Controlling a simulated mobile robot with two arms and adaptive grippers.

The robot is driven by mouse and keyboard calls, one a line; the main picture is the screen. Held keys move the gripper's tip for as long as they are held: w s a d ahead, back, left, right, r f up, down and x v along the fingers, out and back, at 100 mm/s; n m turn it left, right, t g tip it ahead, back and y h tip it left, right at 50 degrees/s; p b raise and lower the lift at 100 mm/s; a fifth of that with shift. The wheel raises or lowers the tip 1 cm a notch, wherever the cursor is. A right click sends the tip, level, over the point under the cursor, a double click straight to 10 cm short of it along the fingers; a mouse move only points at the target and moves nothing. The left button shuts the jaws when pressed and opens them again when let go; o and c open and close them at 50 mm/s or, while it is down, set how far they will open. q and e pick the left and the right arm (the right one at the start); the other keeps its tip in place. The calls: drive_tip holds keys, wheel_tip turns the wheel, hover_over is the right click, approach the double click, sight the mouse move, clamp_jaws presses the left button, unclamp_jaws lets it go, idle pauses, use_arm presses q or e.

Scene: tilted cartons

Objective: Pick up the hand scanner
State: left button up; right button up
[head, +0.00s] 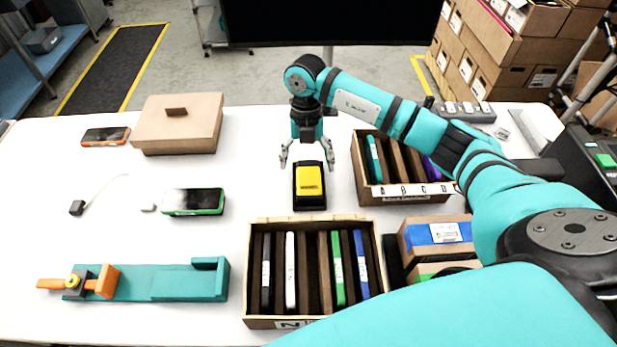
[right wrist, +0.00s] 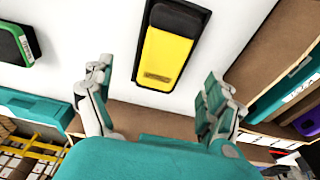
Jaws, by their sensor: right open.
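A yellow and black device (head: 309,182), which looks like the hand scanner, lies on the white table near its middle, in or on a black base. It also shows in the right wrist view (right wrist: 165,55), at the top centre. My right gripper (head: 307,162) is open and points down at the far end of this device, its fingers spread to either side. In the right wrist view the open fingers (right wrist: 157,82) hold nothing, and the device lies beyond them. I cannot tell the exact height gap. My left gripper is not in view.
An open file box (head: 313,220) stands in front of the device, and a second lettered box (head: 408,193) stands to its right. A green-edged handheld (head: 193,202), a brown carton (head: 178,124) and a teal fixture (head: 150,283) are to the left. Bare table lies just left of the device.

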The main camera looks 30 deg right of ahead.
sight(309, 177)
drive_tip(key=shift+s+f, duration=0.1)
drive_tip(key=shift+f, duration=0.1)
wheel_tip(309, 177, down, 4)
drive_tip(key=shift+s+d+r+p, duration=0.1)
drive_tip(key=shift+s+r+p, duration=0.05)
drive_tip(key=shift+p, duration=0.95)
drive_tip(key=shift+f, duration=0.6)
drive_tip(key=c, duration=1.1)
drive_tip(key=shift+r, duration=0.1)
drive_tip(key=shift+c, duration=0.2)
